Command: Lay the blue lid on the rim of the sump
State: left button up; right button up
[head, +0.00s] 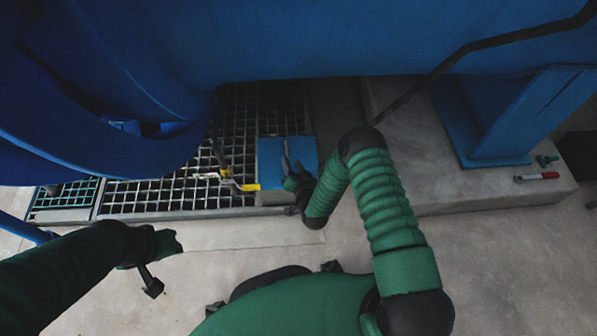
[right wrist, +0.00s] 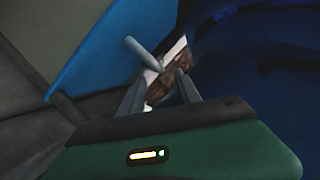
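The blue lid (head: 272,165) is a flat square plate at the right end of the floor grating, with a grey bar handle (head: 286,155) on it. The lid (right wrist: 95,45) and its handle (right wrist: 143,52) also show in the right wrist view. My right gripper (head: 297,172) is at the lid's right side, close to the handle. In the right wrist view its two fingers (right wrist: 158,88) are apart, with the handle just beyond them. The sump rim is not clearly seen; a pale and brown strip shows past the fingers. My left gripper (head: 152,284) hangs over the floor at left, its fingers unclear.
A large blue vessel (head: 300,40) overhangs the grating (head: 180,192). A yellow-handled valve (head: 240,185) stands left of the lid. The front floor (head: 255,235) is clear.

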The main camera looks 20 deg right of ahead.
pick_arm(q)
jog(key=p+v, duration=0.1)
jog(key=v, duration=0.1)
jog(key=w+p+v, duration=0.1)
jog(key=p+v, duration=0.1)
jog(key=shift+r+p, duration=0.3)
jog(key=shift+r, duration=0.2)
pick_arm(e)
jog(key=v, duration=0.9)
jog(key=shift+s, duration=0.2)
